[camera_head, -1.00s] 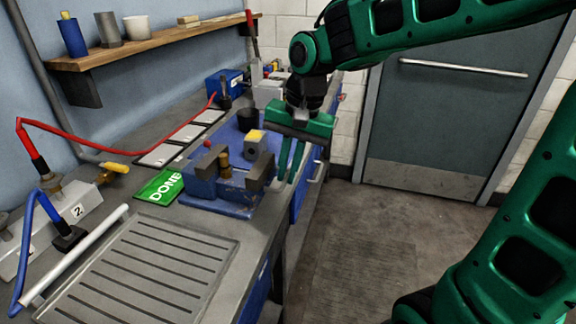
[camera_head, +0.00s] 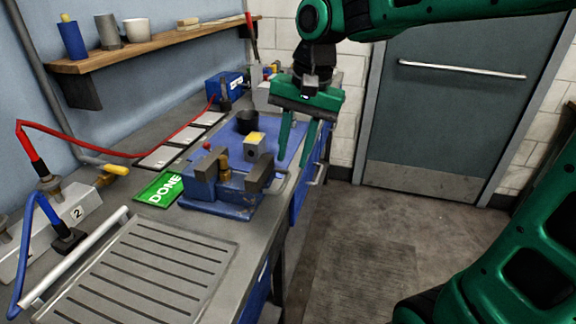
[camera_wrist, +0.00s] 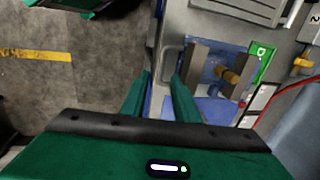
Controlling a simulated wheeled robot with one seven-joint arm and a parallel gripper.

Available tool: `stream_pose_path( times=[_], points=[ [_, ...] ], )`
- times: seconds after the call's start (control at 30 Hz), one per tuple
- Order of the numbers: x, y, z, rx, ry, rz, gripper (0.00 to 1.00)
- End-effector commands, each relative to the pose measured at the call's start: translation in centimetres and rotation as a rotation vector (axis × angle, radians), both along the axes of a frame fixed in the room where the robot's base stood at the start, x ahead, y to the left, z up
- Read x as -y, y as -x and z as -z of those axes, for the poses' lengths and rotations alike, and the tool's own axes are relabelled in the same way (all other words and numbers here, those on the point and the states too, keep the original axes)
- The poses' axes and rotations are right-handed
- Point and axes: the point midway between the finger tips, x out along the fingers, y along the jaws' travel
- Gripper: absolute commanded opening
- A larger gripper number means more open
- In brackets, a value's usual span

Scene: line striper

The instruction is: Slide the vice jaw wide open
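The blue vice (camera_head: 225,197) stands on the bench, with a fixed grey jaw on the left (camera_head: 208,162) and a sliding grey jaw on the right (camera_head: 261,173). A clear gap separates the jaws, and a brass piece (camera_head: 223,167) stands between them. My gripper (camera_head: 292,165) is open and empty, pointing down, above and right of the sliding jaw. Its fingers appear apart from the vice. In the wrist view, the gripper's fingertips (camera_wrist: 161,78) are spread.
A green DONE plate (camera_head: 160,188) lies left of the vice. A grey block with a yellow top (camera_head: 258,146) and a dark cup (camera_head: 247,121) stand behind it. A slotted tray (camera_head: 150,265) is in front. Open floor (camera_head: 385,240) lies right of the bench.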

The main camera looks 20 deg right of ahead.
Motion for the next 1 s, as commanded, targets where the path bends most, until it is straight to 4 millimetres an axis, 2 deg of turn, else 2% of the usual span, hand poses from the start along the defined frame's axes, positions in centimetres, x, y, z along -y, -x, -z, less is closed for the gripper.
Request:
stream_pose_path(
  times=[0.03,0.2,0.4,0.87,0.93,1.0],
  points=[
    [0.1,0.0,-1.1,0.004,-0.001,0.000,0.28],
    [0.5,0.2,-3.5,0.002,-0.001,-0.002,0.28],
    [0.8,0.4,-4.9,0.000,0.000,0.000,0.28],
    [0.8,0.4,-5.0,0.000,0.000,0.001,0.28],
    [1.2,0.6,-4.8,-0.001,0.002,0.003,0.28],
    [2.5,1.1,-4.2,0.000,0.008,0.008,0.28]
  ],
)
